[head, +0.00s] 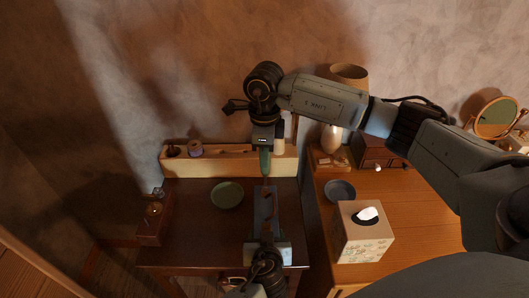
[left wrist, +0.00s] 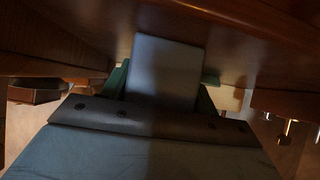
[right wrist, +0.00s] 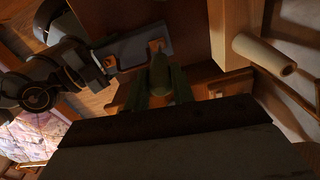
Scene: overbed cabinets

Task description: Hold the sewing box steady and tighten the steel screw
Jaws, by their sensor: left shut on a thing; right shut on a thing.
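The sewing box (head: 262,207) appears as a grey-blue slab with small brown parts on the dark desk. My left gripper (head: 266,243) is at its near end. In the left wrist view the green fingers close on both sides of the grey box (left wrist: 166,70). My right gripper (head: 265,150) is over the box's far end, pointing down, shut on a greenish tool (right wrist: 160,74) that looks like a driver handle. The box (right wrist: 135,48) also shows beyond the tool in the right wrist view. I cannot make out the steel screw; the tool or shadow may hide it.
A green plate (head: 227,195) lies on the desk left of the box. A wooden ledge (head: 230,165) runs along the back with a small jar (head: 195,149). To the right, a cabinet top holds a tissue box (head: 362,240) and a grey bowl (head: 340,190).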

